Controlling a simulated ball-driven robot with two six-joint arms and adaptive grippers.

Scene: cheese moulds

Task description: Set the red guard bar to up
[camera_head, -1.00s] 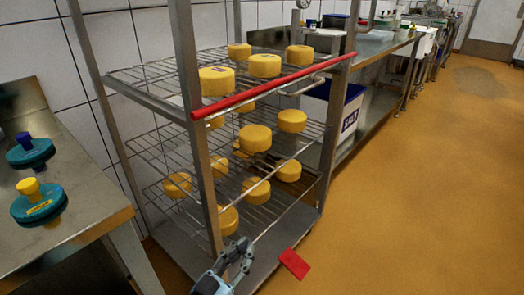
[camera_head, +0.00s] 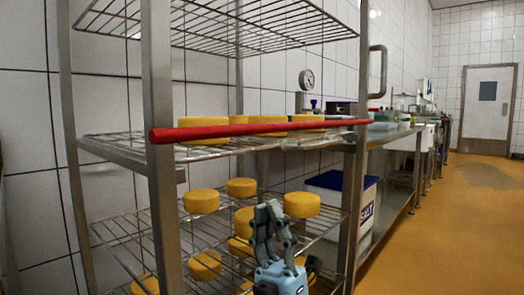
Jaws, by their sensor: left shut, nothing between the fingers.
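The red guard bar (camera_head: 258,130) runs nearly level across the front of the metal rack's middle shelf, from the left front post (camera_head: 161,215) to the right front post. Yellow cheese wheels (camera_head: 203,122) sit behind it on that shelf. My left gripper (camera_head: 268,208) is below the bar, near the bottom middle of the view, with its fingers pointing up. It is shut and empty, apart from the bar, in front of the lower shelf's cheeses. My right gripper is not in view.
An empty wire shelf (camera_head: 255,22) is above the bar. Cheese wheels (camera_head: 301,204) sit on the lower shelf. A salt bin (camera_head: 366,212) with a blue lid stands behind the right post, beside a steel counter (camera_head: 405,134). The orange floor (camera_head: 455,225) at right is clear.

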